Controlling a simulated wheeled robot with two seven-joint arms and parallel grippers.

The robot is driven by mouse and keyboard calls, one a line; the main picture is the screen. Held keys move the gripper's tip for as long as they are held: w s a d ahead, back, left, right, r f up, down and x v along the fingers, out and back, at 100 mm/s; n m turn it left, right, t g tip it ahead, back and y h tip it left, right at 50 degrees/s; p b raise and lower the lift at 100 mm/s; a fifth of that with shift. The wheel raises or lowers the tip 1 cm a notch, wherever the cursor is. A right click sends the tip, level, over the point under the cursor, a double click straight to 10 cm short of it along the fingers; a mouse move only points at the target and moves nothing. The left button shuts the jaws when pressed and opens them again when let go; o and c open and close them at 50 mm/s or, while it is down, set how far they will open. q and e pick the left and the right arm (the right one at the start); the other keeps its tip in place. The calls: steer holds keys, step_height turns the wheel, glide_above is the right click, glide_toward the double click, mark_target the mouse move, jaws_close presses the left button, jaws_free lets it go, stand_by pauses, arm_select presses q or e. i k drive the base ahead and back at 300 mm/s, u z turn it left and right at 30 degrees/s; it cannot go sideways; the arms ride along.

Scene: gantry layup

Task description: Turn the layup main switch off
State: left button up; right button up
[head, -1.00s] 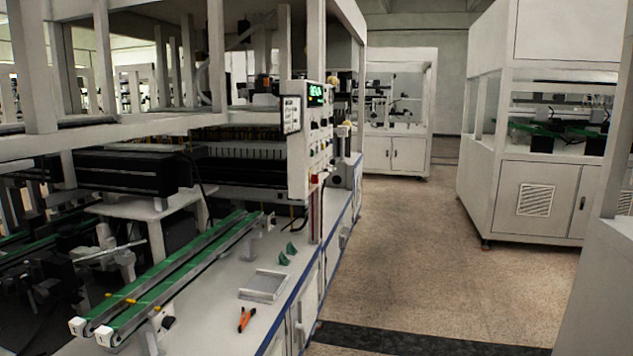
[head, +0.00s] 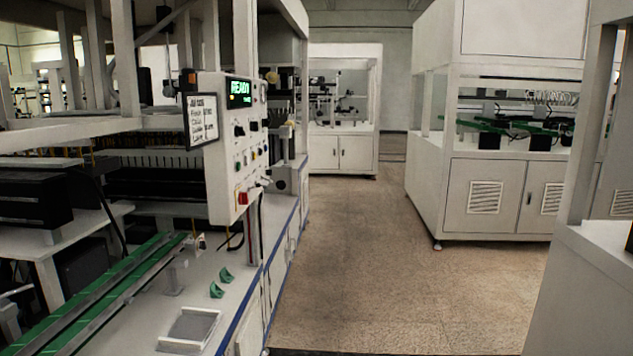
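The layup control panel (head: 230,170) is a white upright box on the machine at centre left. Its green display (head: 241,94) seems to read "READY". Several black knobs and small coloured buttons sit below the display. A red switch (head: 242,198) is low on the panel face. Which control is the main switch, and its position, are too small to tell. Neither of my grippers is in view.
A white bench with a blue edge runs below the panel, holding a grey tray (head: 165,344), green pieces (head: 216,290) and a green conveyor (head: 95,298). The speckled floor (head: 370,270) is clear. A white cabinet (head: 487,205) stands right.

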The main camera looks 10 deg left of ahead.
mark_target(243, 196)
steer(key=u, duration=0.05)
steer(key=i, duration=2.2)
steer(key=u, duration=0.6)
